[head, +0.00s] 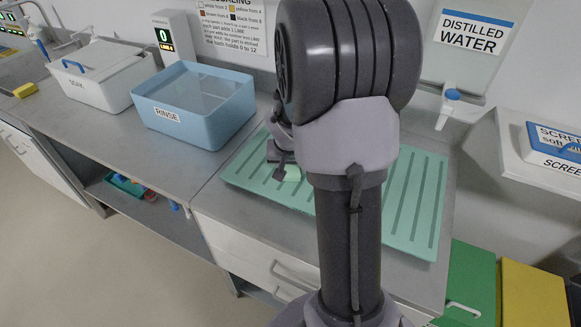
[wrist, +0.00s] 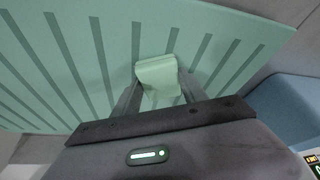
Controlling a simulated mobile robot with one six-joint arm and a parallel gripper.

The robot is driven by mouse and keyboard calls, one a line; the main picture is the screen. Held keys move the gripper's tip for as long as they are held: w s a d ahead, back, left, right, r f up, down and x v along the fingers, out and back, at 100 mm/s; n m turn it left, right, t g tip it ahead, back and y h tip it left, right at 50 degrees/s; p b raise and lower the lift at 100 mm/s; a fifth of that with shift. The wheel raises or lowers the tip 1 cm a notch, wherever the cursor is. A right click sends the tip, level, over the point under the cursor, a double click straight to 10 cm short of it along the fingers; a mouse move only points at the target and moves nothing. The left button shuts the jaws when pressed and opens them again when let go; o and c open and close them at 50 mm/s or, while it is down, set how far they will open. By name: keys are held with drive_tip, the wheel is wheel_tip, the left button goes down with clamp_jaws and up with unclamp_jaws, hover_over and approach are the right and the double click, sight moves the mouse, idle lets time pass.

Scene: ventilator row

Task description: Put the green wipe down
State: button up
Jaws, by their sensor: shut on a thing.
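The green wipe (wrist: 157,76) is a pale green folded cloth between the fingertips of my gripper (wrist: 160,88) in the wrist view. My gripper is shut on it. Behind the wipe is the green ribbed mat (wrist: 75,50) with dark grooves. In the head view my gripper (head: 284,166) is over the left part of the mat (head: 432,200), and a small pale piece of the wipe (head: 293,174) shows by the fingers. I cannot tell whether the wipe touches the mat. My arm hides the middle of the mat.
A blue RINSE tub (head: 190,110) stands left of the mat, with a white SOAK tub (head: 100,78) farther left. A DISTILLED WATER tank (head: 465,60) with a blue-topped tap is behind the mat at right. The right part of the mat looks bare.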

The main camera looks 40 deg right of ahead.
drive_tip(key=shift+f, duration=0.2)
drive_tip(key=o, duration=1.3)
drive_tip(key=shift+r, duration=0.1)
